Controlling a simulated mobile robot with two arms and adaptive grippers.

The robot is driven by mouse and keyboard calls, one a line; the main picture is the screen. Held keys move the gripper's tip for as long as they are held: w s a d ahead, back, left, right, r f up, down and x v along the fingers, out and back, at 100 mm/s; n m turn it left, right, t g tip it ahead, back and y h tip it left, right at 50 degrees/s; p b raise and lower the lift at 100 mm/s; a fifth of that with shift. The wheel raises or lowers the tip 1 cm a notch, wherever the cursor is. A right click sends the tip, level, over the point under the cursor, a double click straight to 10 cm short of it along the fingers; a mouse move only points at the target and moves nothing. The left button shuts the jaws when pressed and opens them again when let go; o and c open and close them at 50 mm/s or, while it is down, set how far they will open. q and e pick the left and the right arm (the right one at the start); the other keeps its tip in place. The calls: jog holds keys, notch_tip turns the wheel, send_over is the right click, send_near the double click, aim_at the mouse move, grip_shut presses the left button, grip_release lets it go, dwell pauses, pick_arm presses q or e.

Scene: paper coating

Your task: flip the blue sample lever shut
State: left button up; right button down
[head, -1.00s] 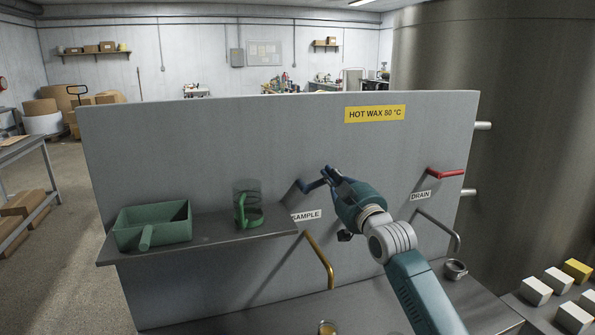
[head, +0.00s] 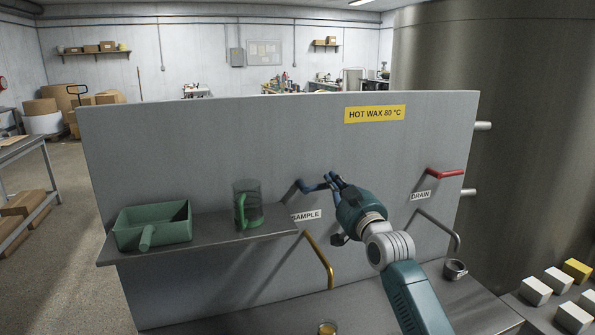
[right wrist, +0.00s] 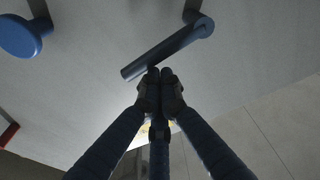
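The blue sample lever (head: 314,187) sticks out from the grey panel just above the SAMPLE label (head: 306,215). In the right wrist view the blue lever bar (right wrist: 165,50) runs at a slant just beyond my fingertips. My right gripper (head: 333,180) is at the lever's right end in the head view. Its fingers (right wrist: 160,74) are together with nothing seen between them, at or very near the bar's edge; I cannot tell whether they touch. My left gripper is not in view.
The red drain lever (head: 445,173) is to the right. A brass spout (head: 320,258) is below the SAMPLE label, with an amber-filled cup (head: 327,328) beneath. A shelf (head: 200,245) at left holds a green scoop (head: 153,227) and a clear jug (head: 247,205) with a green handle.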

jog(key=shift+f, duration=0.1)
notch_tip(320, 180, up, 4)
jog(key=r+p, duration=0.1)
jog(key=p, duration=0.3)
jog(key=f+b+v, duration=0.1)
jog(key=b+v, duration=0.3)
jog(key=v, duration=0.5)
jog(key=shift+s+f, duration=0.1)
jog(key=shift+f, duration=0.05)
